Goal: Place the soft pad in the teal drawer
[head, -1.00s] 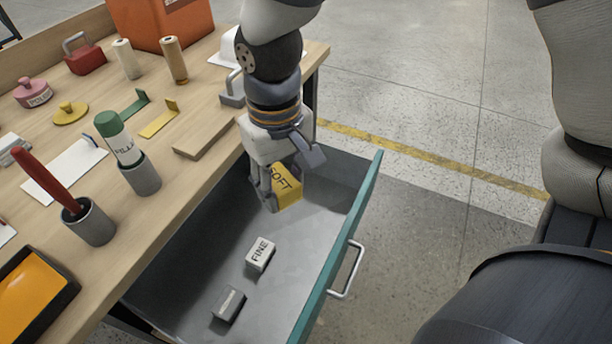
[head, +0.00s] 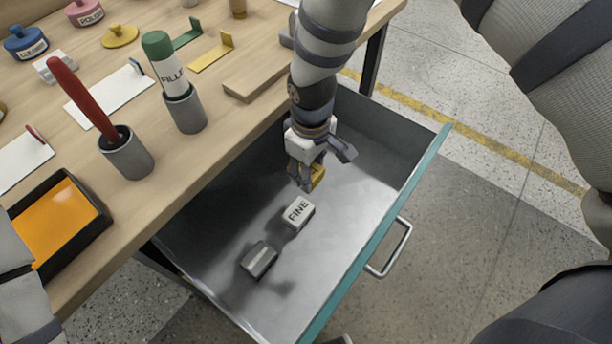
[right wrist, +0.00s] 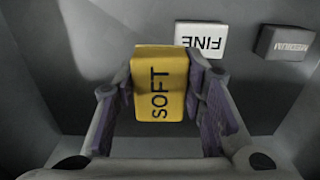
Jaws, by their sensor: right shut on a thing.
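The yellow soft pad (head: 317,176), lettered SOFT, is between the fingers of my right gripper (head: 310,180), inside the open teal drawer (head: 375,233). In the right wrist view the pad (right wrist: 160,85) sits between both fingers of the shut gripper (right wrist: 163,100). In the head view the gripper hides most of the pad. I cannot tell whether the pad touches the drawer floor. A white FINE pad (head: 298,212) and a grey pad (head: 259,260), lettered MEDIUM in the wrist view (right wrist: 287,42), lie on the drawer floor nearer the front of the picture. My left gripper is not in view.
The wooden bench (head: 150,215) borders the drawer on the left. It bears a cup with a red-handled tool (head: 85,100), a cup with a green-capped filler tube (head: 165,65) and a tray with an orange pad (head: 55,225). The drawer floor right of the pads is clear.

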